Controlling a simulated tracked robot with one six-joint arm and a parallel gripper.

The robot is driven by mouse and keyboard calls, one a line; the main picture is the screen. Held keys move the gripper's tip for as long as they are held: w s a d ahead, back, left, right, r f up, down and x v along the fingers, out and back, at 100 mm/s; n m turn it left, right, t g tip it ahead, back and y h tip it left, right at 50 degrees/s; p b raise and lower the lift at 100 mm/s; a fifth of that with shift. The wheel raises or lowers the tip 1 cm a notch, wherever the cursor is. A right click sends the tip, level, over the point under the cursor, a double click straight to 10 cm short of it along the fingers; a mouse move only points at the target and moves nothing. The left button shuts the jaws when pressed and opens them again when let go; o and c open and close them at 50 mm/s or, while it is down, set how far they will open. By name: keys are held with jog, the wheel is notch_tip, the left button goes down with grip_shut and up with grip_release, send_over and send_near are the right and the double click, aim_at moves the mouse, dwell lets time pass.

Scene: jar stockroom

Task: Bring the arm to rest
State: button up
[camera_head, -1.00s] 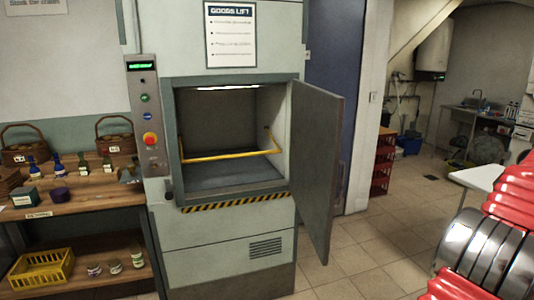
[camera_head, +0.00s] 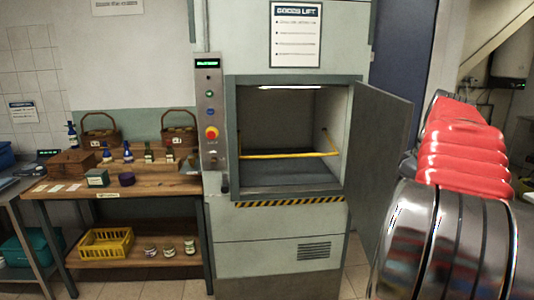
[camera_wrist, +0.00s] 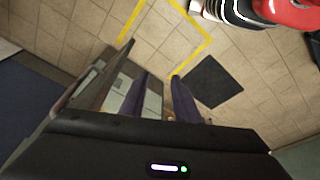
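My arm (camera_head: 455,200), with red ribbed and chrome parts, fills the right side of the head view. It stands in front of part of the open lift door (camera_head: 380,150). My gripper (camera_wrist: 160,76) shows only in the wrist view, its two dark fingers apart with tiled floor visible between the tips. I see nothing held between them. The head view does not show the gripper.
The goods lift (camera_head: 285,215) stands ahead, its door open to the right and a yellow bar (camera_head: 290,155) across its opening. A wooden bench (camera_head: 110,205) with baskets, bottles and boxes is left of it. The wrist view shows floor with yellow lines and a dark mat (camera_wrist: 213,82).

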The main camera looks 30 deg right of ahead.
jog(key=w+a+f, duration=0.1)
jog(key=w+a, duration=0.4)
jog(key=a, duration=0.7)
jog(key=w+a+f, duration=0.2)
jog(key=w+a, duration=0.2)
jog(key=a, duration=0.8)
jog(key=s+a+f+t, duration=0.1)
jog(key=s+a+f, duration=0.1)
jog(key=a, duration=0.5)
jog(key=s+a+f+t, duration=0.1)
jog(key=s+a+f, duration=0.1)
jog(key=a+f, duration=0.2)
jog(key=s+a+f, duration=0.2)
jog(key=a+f, duration=0.1)
jog(key=a, duration=0.7)
jog(key=shift+a+t, duration=0.2)
jog(key=shift+t, duration=0.2)
jog(key=shift+s+a+f, duration=0.1)
